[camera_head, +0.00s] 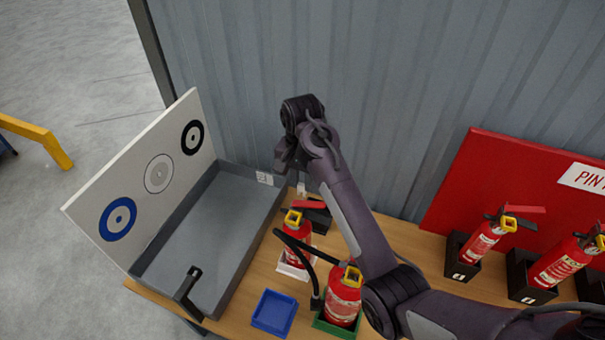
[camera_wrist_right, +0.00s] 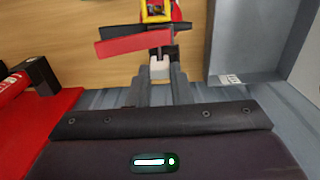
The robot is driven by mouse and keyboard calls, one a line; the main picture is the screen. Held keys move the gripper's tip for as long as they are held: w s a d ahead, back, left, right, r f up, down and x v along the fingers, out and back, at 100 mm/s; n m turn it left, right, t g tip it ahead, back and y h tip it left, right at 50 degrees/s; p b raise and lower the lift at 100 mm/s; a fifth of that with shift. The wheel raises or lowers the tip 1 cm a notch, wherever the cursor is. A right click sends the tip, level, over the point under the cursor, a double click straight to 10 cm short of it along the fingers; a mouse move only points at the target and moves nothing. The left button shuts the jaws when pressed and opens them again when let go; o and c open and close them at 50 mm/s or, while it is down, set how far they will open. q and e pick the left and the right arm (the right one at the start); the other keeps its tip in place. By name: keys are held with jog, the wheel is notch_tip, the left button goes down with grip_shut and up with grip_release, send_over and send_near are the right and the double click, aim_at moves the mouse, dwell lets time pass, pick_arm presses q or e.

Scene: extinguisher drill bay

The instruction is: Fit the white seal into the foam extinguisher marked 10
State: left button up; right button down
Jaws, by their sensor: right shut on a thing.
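My right gripper (camera_head: 297,172) points down above the back of the table. In the wrist view its two fingers (camera_wrist_right: 160,86) are shut on the small white seal (camera_wrist_right: 160,68). The seal also shows as a small pale piece below the gripper in the head view (camera_head: 301,188). A red extinguisher (camera_head: 298,247) with a yellow collar stands in a white tray just in front of the gripper. Its red and black levers (camera_wrist_right: 133,42) lie just beyond the seal in the wrist view. I cannot read a 10 on any extinguisher. My left gripper is out of view.
Another extinguisher (camera_head: 343,300) stands in a green tray beside an empty blue tray (camera_head: 274,313). A grey bin (camera_head: 210,235) and a target board (camera_head: 150,180) are at left. Several extinguishers (camera_head: 481,242) stand in black holders at right, by a red panel (camera_head: 500,185).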

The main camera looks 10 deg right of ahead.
aim_at(302, 185)
jog(key=shift+f, duration=0.9)
jog(key=shift+w+d+f, duration=0.1)
jog(key=shift+d+f, duration=0.05)
jog(key=shift+f, duration=0.6)
dwell(1.8)
jog(key=c, duration=1.2)
grip_release()
jog(key=shift+f, duration=0.1)
jog(key=shift+c, duration=0.2)
